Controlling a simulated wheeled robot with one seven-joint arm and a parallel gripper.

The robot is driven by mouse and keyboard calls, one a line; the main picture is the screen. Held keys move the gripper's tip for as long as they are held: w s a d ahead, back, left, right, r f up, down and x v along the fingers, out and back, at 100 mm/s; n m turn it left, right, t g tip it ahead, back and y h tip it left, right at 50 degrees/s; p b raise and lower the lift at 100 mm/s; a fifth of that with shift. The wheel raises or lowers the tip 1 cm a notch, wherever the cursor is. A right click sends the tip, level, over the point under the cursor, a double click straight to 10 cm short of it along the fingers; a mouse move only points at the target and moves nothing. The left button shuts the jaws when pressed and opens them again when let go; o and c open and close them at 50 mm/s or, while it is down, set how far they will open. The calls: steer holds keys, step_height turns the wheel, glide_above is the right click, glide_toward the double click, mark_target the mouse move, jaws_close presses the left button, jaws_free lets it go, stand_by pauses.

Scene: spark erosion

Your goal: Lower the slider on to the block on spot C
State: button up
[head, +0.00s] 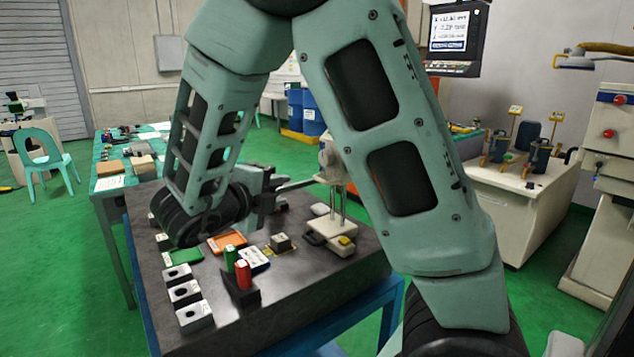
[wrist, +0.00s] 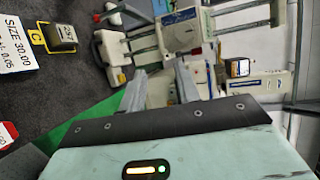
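The slider (head: 331,163) is a cream body on two upright metal posts above a pale base. The block (head: 280,241) is a small dark cube with a light top on a yellow-marked spot, left of the base. In the wrist view the block (wrist: 61,37) sits beside the yellow C tag (wrist: 37,36). The slider stands raised above table level. My gripper (wrist: 161,83) is open, its fingers apart and pointing toward the slider. Contact with it cannot be told.
The dark stone table (head: 300,300) also holds red and green cylinders (head: 243,273), an orange tray (head: 227,241), a white size card (head: 254,259) and several metal blocks along its left edge. A display (head: 450,35) stands behind. The table's front right is clear.

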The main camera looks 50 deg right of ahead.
mark_target(319, 181)
steer(key=p+x, duration=0.3)
steer(key=x, duration=1.3)
steer(key=shift+w, duration=0.1)
steer(key=shift+c, duration=0.2)
steer(key=shift+f, duration=0.1)
jaws_close()
